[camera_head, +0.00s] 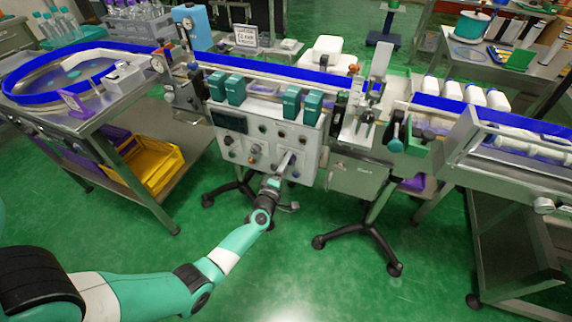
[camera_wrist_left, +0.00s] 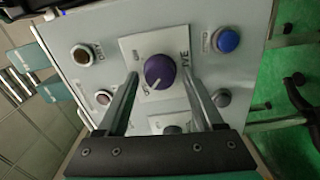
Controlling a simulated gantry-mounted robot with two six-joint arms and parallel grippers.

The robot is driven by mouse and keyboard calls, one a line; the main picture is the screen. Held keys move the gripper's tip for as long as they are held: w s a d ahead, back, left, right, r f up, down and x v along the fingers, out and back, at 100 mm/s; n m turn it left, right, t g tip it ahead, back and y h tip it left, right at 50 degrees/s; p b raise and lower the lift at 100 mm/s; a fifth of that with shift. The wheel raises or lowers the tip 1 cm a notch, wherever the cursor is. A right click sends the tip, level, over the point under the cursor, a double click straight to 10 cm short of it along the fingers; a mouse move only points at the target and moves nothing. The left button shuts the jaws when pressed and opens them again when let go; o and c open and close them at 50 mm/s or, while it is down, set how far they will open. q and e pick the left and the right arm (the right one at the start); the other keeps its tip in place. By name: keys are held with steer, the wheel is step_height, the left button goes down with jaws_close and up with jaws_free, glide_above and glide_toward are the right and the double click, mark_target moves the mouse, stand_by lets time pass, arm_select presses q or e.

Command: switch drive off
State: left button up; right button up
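The drive switch is a dark purple rotary knob (camera_wrist_left: 160,71) with a white pointer line, on a pale square plate (camera_wrist_left: 131,49) lettered partly "...IVE". The pointer slants toward the lower left in the left wrist view. My left gripper (camera_wrist_left: 160,78) is open, with one finger on each side of the knob and a gap on both sides. In the head view my left gripper (camera_head: 286,162) reaches the front of the grey control panel (camera_head: 227,147) and hides the knob. My right gripper is not in view.
A blue button (camera_wrist_left: 228,40) sits right of the plate, and a dark button (camera_wrist_left: 82,54) sits left. Smaller grey knobs are close to the fingers. Teal boxes (camera_head: 291,104) stand above the panel. Green floor (camera_head: 290,250) below is mostly free.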

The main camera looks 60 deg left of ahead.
arm_select(q)
steer(key=shift+o, duration=0.4)
steer(key=p+v, duration=0.4)
steer(key=v, duration=0.7)
steer(key=shift+s+d, duration=0.2)
steer(key=shift+s, duration=0.05)
